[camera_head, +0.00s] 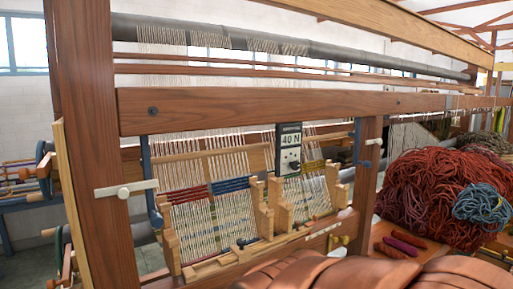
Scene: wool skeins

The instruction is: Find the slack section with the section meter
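The section meter (289,150) is a small dark-framed box with a pale face reading "40 N" and a round knob below. It is upright in front of the loom's warp, right of centre. Pale warp threads hang in sections: one with a red band (187,195) at left, one with a blue band (231,185) in the middle, and one with a yellow-green band (313,166) at right. I cannot tell which section is slack, or whether the meter touches the threads. My gripper is not in view.
The wooden loom frame (270,104) spans the view, with thick posts at left (92,130) and right (367,190). Wooden blocks (275,200) stand before the warp. A red wool heap (425,195) with a blue skein (483,203) lies at right. Brown rounded shapes fill the bottom.

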